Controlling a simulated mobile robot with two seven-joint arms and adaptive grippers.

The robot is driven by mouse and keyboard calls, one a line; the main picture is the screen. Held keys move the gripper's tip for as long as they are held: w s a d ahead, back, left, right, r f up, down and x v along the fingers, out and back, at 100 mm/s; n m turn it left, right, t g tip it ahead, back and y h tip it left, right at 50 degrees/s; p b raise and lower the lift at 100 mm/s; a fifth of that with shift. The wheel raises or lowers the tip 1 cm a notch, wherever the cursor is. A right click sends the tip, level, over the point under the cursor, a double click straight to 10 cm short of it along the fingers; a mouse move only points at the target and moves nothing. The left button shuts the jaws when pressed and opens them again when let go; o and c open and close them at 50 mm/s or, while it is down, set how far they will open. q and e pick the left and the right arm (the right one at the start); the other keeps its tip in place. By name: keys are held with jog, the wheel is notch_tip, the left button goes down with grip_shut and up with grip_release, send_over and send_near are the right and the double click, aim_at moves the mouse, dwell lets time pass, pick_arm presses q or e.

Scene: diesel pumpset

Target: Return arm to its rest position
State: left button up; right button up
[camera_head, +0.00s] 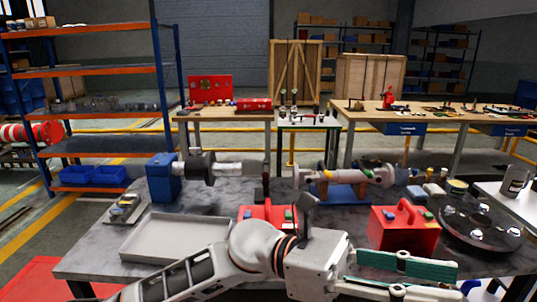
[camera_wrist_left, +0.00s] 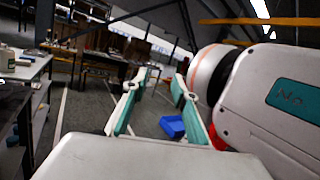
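My left arm reaches in from the bottom left of the head view, in front of the grey workbench (camera_head: 90,262). Its left gripper (camera_head: 458,283) points right, near the bench's front edge. In the left wrist view the gripper (camera_wrist_left: 158,82) shows two teal-padded fingers spread apart with nothing between them. The gripper is open and empty. My right gripper is not in view.
On the bench are an empty grey tray (camera_head: 150,238), a red toolbox (camera_head: 405,232), a round dark tray (camera_head: 460,230) and shaft assemblies (camera_head: 345,176). Blue-orange shelving (camera_head: 95,72) stands left. A blue bin (camera_wrist_left: 172,127) shows in the wrist view.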

pick_arm(q)
jog(key=w+a+f+n+t+h, duration=0.2)
jog(key=w+a+n+t+h, duration=0.15)
jog(key=w+n+t, duration=0.5)
jog(key=w+a+f+n+t+h, duration=0.35)
jog(key=w+n+t, duration=0.4)
jog(key=n, duration=0.65)
jog(key=w+a+f+n+t+y, duration=0.2)
jog(key=a+f+n+t+y, duration=0.4)
jog(key=f+n, duration=0.3)
jog(key=w+a+f+n+t+y, duration=0.2)
jog(key=a+f+n+t+y, duration=0.35)
jog(key=f+n, duration=0.3)
jog(key=s+a+f+n+g+y, duration=0.1)
jog(key=s+a+f+n+y, duration=0.15)
jog(key=a+f+n, duration=0.4)
jog(key=s+a+f+n+g+y, duration=0.15)
jog(key=a+f+y, duration=0.25)
jog(key=f, duration=0.5)
jog(key=s+a+f+n+g+y, duration=0.2)
jog(key=s+a+f+n, duration=0.1)
jog(key=s+a+f, duration=0.2)
jog(key=s+a+f+n+g+y, duration=0.2)
jog(key=s+a+f, duration=0.3)
jog(key=s+f, duration=0.4)
jog(key=shift+s+f+n, duration=0.3)
jog(key=shift+f+n, duration=0.35)
jog(key=shift+n, duration=0.05)
